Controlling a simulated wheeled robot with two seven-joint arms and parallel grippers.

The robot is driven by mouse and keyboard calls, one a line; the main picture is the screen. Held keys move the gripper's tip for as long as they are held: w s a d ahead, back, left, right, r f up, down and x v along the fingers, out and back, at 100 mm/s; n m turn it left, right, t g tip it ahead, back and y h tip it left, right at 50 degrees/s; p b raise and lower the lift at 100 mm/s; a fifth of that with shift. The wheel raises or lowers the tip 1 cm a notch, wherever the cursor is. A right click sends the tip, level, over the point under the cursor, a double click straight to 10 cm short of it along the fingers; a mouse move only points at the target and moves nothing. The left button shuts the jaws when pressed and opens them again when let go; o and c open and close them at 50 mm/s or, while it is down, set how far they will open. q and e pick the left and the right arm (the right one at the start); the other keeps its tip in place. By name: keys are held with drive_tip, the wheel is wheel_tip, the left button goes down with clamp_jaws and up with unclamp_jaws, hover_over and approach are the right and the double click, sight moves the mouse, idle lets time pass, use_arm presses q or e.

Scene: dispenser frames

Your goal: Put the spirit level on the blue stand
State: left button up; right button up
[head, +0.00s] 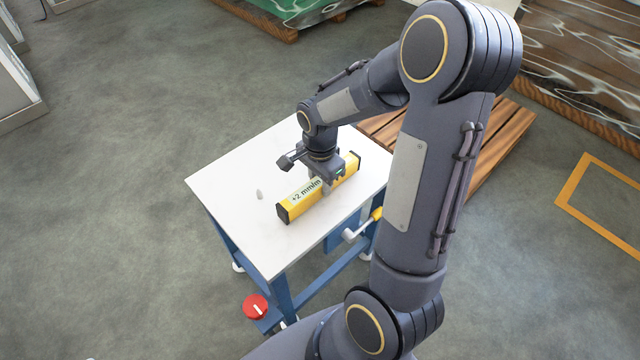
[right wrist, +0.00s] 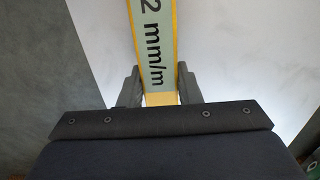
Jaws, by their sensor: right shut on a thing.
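The spirit level (head: 296,207) is a yellow bar with black ends and a pale label. It lies lengthwise at or just above the white top of the blue-framed stand (head: 235,180); I cannot tell whether it touches the top. My right gripper (head: 327,183) reaches down from above and is shut on the level near its middle. In the right wrist view the level (right wrist: 154,45) runs between the two dark fingers (right wrist: 158,72), with its label facing the camera. The gripper hides part of the level. My left gripper is not in view.
A yellow-and-white handle (head: 362,225) sticks out at the stand's right side, and a red knob (head: 256,306) is low in front. A wooden pallet (head: 505,145) lies behind my arm. The floor left is clear.

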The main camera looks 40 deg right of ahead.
drive_tip(key=shift+f, duration=0.2)
drive_tip(key=o, duration=1.1)
drive_tip(key=shift+r, duration=0.15)
